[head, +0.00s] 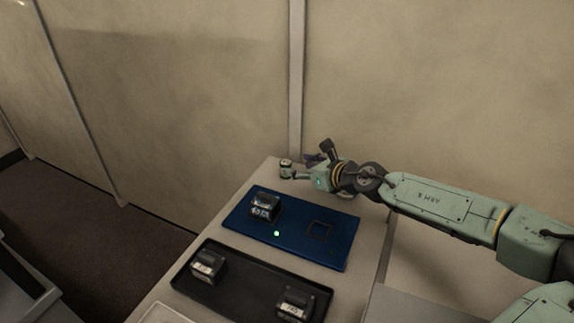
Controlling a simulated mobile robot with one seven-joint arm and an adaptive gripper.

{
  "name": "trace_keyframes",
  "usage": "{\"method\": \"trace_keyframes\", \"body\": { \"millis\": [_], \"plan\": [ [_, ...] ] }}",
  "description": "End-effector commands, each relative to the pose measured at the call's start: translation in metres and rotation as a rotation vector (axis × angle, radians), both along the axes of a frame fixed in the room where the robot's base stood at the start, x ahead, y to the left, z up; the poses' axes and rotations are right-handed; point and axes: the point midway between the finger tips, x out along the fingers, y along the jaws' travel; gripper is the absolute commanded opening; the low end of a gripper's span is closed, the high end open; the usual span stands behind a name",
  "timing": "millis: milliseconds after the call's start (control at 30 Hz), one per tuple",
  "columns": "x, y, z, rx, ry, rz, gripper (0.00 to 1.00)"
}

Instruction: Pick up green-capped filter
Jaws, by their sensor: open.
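I cannot clearly make out a green cap on any object. A dark block-shaped unit (265,207) with pale markings stands on the left part of the blue tray (336,254). A small bright green dot (276,233) shows on the tray just in front of it; I cannot tell if it is a light or a marker. Two similar dark units, one at the left (208,266) and one at the right (295,302), stand in the black tray (250,279). My gripper (287,170) is open, above the table's far end, behind the blue tray, apart from these units. Its fingertips are small and hard to see.
A square outline (320,231) marks an empty place on the blue tray's right side. Part of a pale tray (165,313) shows at the bottom edge. Wall panels stand close behind the table (262,178). Open floor (90,215) lies to the left.

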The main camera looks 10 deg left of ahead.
Motion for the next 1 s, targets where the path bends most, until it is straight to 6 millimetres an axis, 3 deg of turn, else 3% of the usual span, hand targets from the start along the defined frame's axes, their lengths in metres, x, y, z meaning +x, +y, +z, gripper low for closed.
{"method": "trace_keyframes", "body": {
  "millis": [533, 833, 1000],
  "plan": [
    [0.03, 0.05, -0.02, 0.001, 0.001, 0.0, 0.53],
    [0.033, 0.053, -0.024, 0.0, 0.001, -0.001, 0.53],
    [0.033, 0.053, -0.024, 0.0, 0.001, -0.001, 0.41]
  ]
}}
